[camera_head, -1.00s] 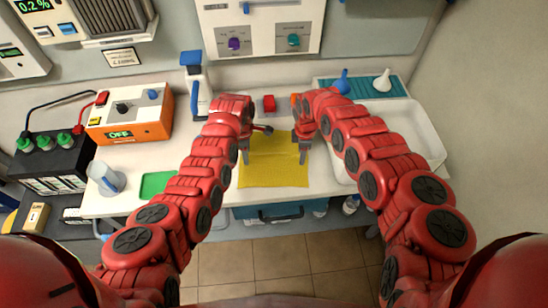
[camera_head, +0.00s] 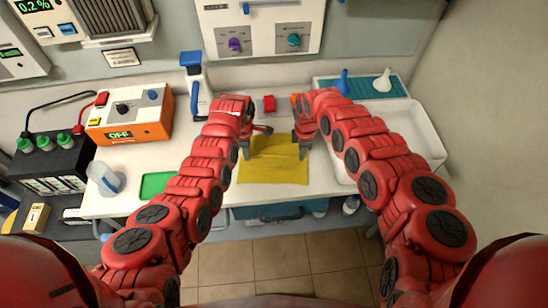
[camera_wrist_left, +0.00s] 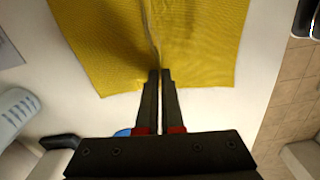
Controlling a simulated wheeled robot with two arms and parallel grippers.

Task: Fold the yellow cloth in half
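The yellow cloth (camera_head: 273,172) lies on the white worktop in the middle of the head view. A raised crease runs across it between my two grippers. My left gripper (camera_head: 246,153) is at its left edge. In the left wrist view its fingers (camera_wrist_left: 161,75) are nearly together, and the pinched cloth (camera_wrist_left: 195,45) rises in a ridge from their tips. My right gripper (camera_head: 303,152) is at the cloth's right edge, its fingers close together where the crease ends; its fingertips are small in this view.
An orange box (camera_head: 130,116) and a green mat (camera_head: 158,184) lie left of the cloth. A white tray (camera_head: 425,140) is at the right, with a teal rack (camera_head: 362,88) behind. The worktop's front edge is just before the cloth.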

